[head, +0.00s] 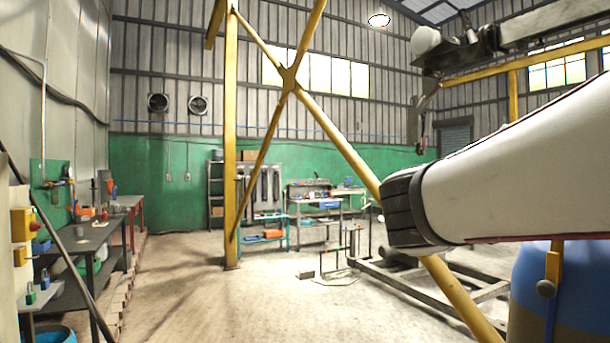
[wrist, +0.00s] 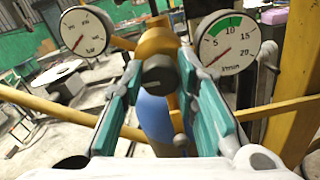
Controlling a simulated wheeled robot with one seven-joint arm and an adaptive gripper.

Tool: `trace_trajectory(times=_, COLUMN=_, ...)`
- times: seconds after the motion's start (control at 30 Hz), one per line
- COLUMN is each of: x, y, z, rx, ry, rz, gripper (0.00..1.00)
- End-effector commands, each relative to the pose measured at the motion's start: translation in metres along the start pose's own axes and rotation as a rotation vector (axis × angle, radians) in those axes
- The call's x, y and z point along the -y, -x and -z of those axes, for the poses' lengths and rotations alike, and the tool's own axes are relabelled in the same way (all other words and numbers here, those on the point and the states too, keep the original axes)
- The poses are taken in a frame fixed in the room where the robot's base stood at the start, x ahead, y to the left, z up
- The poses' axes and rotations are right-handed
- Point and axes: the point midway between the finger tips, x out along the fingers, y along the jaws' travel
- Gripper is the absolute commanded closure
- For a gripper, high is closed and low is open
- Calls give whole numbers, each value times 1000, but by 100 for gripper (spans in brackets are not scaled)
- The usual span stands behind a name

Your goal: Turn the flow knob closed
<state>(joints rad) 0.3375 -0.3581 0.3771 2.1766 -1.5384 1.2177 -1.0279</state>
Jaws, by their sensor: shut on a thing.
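In the wrist view the dark, round flow knob (wrist: 158,72) sits on a yellow-brown fitting (wrist: 157,42). My gripper (wrist: 158,68) is shut on the knob, with one teal-padded finger on each side of it. To the right is a white dial marked l/min (wrist: 226,45) with a green band; its red needle points down and left. To the left is a second white dial, marked bar (wrist: 86,31), with its needle also pointing down and left. I cannot make out the knob or its dials in the head view.
A blue cylinder (wrist: 152,115) with a yellow part stands behind the knob; a blue cylinder (head: 585,285) also shows at the lower right of the head view. Yellow diagonal braces (head: 335,135) cross the middle. A workbench (head: 90,235) stands at left.

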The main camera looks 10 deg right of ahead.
Motion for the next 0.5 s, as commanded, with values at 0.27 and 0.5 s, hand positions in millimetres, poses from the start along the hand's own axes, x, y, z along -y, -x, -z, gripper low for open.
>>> trace_trajectory(times=0.27, x=1, y=0, z=1, rx=-3, ry=70, rz=3, gripper=100)
trace_trajectory(times=0.5, x=1, y=0, z=2, rx=-2, ry=79, rz=3, gripper=100)
